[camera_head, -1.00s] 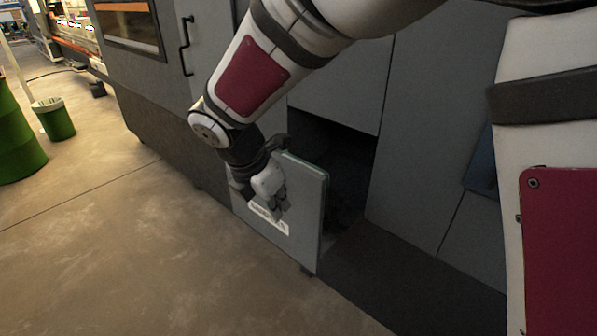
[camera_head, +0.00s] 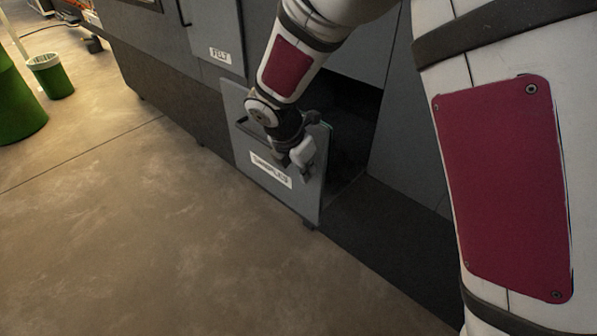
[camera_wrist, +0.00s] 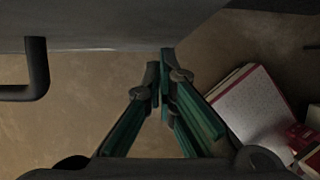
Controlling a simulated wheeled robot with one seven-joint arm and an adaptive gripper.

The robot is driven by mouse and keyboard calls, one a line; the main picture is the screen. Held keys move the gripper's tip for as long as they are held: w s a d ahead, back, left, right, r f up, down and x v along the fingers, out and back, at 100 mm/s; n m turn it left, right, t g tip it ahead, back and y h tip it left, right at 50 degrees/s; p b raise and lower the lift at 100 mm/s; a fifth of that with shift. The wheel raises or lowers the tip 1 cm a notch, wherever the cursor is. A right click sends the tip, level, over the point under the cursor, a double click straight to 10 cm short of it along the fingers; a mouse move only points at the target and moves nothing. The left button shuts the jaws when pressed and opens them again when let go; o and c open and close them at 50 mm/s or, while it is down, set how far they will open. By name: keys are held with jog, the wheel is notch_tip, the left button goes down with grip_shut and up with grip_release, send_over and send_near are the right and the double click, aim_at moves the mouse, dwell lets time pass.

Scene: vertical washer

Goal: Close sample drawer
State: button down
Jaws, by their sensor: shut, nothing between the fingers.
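The sample drawer's grey front (camera_head: 245,150) has a white label and a dark bar handle (camera_head: 243,125). It stands out from the grey machine, with a dark opening behind it on the right. My gripper (camera_head: 303,165) is shut and empty, pointing down in front of the drawer's right part, right of the label. Whether it touches the front is unclear. In the wrist view, my gripper's fingertips (camera_wrist: 162,65) are together just below a grey panel (camera_wrist: 110,30), with a dark handle (camera_wrist: 36,70) on the left.
The grey machine (camera_head: 180,70) rises behind, with another labelled panel (camera_head: 220,55) above the drawer. Open floor (camera_head: 130,240) lies in front and left. A green bin (camera_head: 55,80) stands far left. The wrist view shows a paper pad (camera_wrist: 255,110) at right; its support is unclear.

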jog(key=shift+d, duration=0.1)
dwell(0.3)
jog(key=w+d+b, duration=0.3)
jog(key=w+d, duration=1.4)
jog(key=w, duration=0.3)
jog(key=shift+d+b, duration=0.3)
jog(key=shift+b, duration=0.05)
jog(key=shift+w+r, duration=0.1)
jog(key=shift+w, duration=0.05)
